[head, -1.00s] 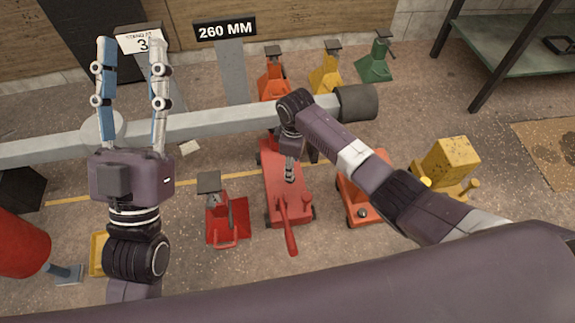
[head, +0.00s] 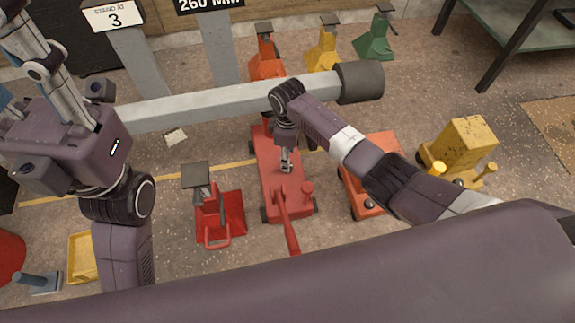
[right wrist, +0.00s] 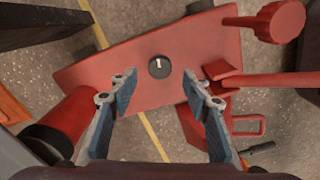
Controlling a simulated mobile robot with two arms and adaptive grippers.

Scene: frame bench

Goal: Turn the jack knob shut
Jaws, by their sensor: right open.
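The red floor jack (head: 267,185) lies below the bench beam. Its knob (right wrist: 159,67) is a small round black dial with a short white mark, set on the jack's red top plate. My right gripper (right wrist: 168,78) is open, its two blue fingers spread on either side of the knob and apart from it in the picture. In the head view my right gripper (head: 286,163) points down over the jack and the knob cannot be made out there. My left gripper (head: 25,75) is raised at the upper left, fingers apart, tips cut off by the frame edge.
The grey beam (head: 220,103) crosses just behind the jack. A red jack stand (head: 212,215) is to its left and an orange jack (head: 367,190) to its right. The jack's red handle (head: 288,225) points toward me. A yellow jack (head: 462,148) stands farther right.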

